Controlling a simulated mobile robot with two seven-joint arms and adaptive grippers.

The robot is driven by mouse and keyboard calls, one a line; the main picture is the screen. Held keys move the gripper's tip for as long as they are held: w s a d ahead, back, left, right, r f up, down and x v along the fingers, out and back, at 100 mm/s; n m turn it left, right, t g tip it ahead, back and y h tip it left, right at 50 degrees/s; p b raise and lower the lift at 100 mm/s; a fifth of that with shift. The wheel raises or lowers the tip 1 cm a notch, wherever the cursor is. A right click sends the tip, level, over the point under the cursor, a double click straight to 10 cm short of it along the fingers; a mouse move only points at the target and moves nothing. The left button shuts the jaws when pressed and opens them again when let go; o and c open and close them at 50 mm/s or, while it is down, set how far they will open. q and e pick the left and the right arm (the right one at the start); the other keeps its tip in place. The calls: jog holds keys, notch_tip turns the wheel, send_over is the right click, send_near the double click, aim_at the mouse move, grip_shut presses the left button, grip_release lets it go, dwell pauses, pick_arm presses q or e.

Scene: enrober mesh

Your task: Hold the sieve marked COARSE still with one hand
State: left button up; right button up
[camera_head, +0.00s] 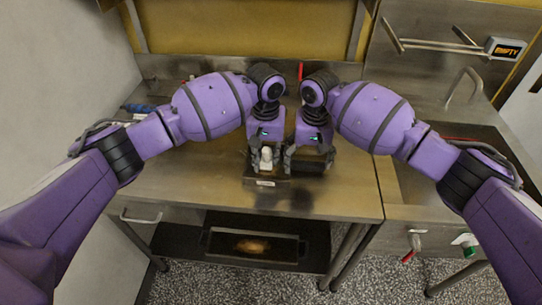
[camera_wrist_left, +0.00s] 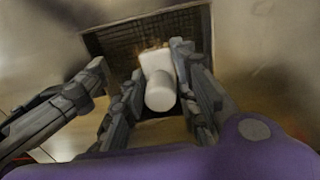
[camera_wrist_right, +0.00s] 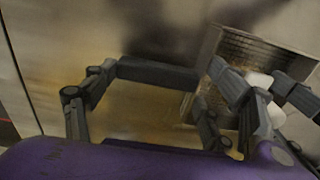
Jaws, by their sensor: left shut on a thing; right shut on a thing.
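A sieve with a metal rim and dark mesh (camera_wrist_left: 117,42) lies on the steel table under my grippers. A small pale label (camera_head: 265,183) shows at its front, too small to read. My left gripper (camera_wrist_left: 158,98) is shut on a white, round-ended piece (camera_wrist_left: 160,92), which is upright over the mesh; it also shows in the head view (camera_head: 266,158). My right gripper (camera_wrist_right: 158,100) is shut on a dark bar (camera_wrist_right: 155,72) just right of the sieve. Whether this bar belongs to the sieve I cannot tell. The sieve's rim (camera_wrist_right: 213,45) also shows in the right wrist view.
The steel table (camera_head: 205,185) is clear to the left and right front. A blue-handled thing (camera_head: 138,108) lies at the back left. A dark tray (camera_head: 255,245) stands on the shelf below.

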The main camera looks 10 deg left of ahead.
pick_arm(q)
jog(key=shift+a, duration=1)
jog(key=shift+d, duration=1.1)
jog(key=shift+d+f, duration=0.15)
jog(key=shift+d, duration=0.8)
jog(key=shift+a+r, duration=0.2)
jog(key=shift+a, duration=1.85)
jog(key=shift+r, duration=0.1)
notch_tip(320, 180, up, 6)
jog(key=shift+f, duration=0.1)
